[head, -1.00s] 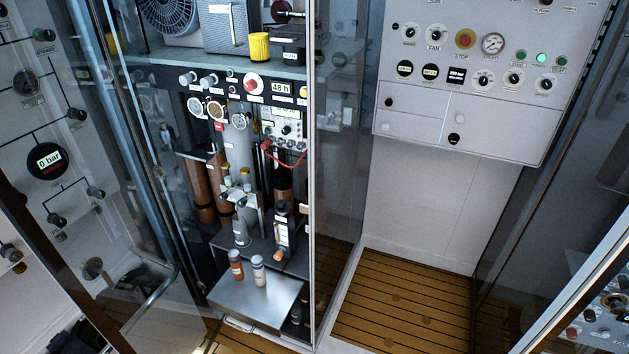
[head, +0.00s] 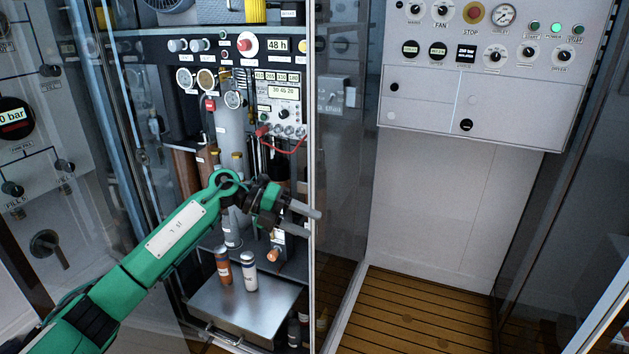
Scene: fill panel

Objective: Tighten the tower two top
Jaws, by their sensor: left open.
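My left arm reaches in from the lower left, and its green wrist is in front of the middle of the open equipment bay. My left gripper (head: 309,223) is open and empty, its two grey fingers pointing right near the bay's right frame edge. A tall grey cylinder (head: 231,128) stands behind and above the wrist. Brown cylinders (head: 186,172) stand left of it, partly hidden by my arm. Small yellow-capped parts (head: 238,163) show just above the wrist. I cannot tell which part is the tower two top. My right gripper is not in view.
A metal shelf (head: 235,308) below holds an orange bottle (head: 223,266) and a white bottle (head: 249,271). Gauges (head: 232,99) and a meter box (head: 283,105) with a red cable sit above. A control panel (head: 485,75) hangs on the right over open wooden floor (head: 410,310).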

